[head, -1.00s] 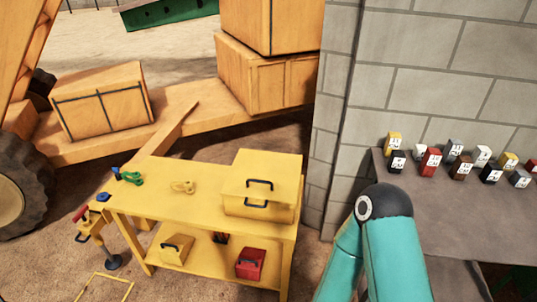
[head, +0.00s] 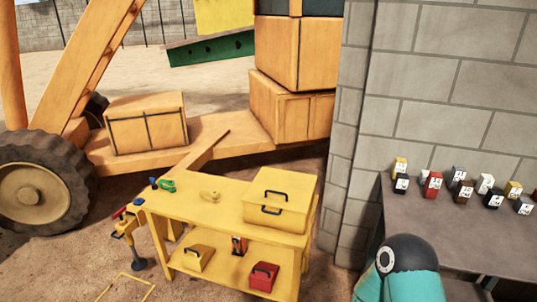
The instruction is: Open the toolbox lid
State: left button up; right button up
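A large yellow toolbox (head: 292,207) stands on the right end of a yellow workbench (head: 192,203). Its lid (head: 284,181) looks shut. A small yellow box (head: 198,259) and a small red box (head: 264,277), each with a dark handle, sit on the lower shelf. Neither gripper is in view. A teal link of my arm shows at the bottom right, apart from the bench in the picture.
A grey block wall (head: 440,90) rises right of the bench. A grey table (head: 430,225) there holds several small labelled blocks. A green clamp (head: 167,185) lies on top. An orange machine with a large wheel (head: 35,190) stands behind.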

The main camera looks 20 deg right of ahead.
aim_at(281, 190)
jog(key=u, duration=0.3)
jog(key=i, duration=1.75)
jog(key=z, duration=0.85)
jog(key=i, duration=0.25)
jog(key=z, duration=0.05)
jog(key=k, duration=0.9)
jog(key=z, duration=0.15)
jog(key=i, duration=0.9)
jog(key=u, duration=0.05)
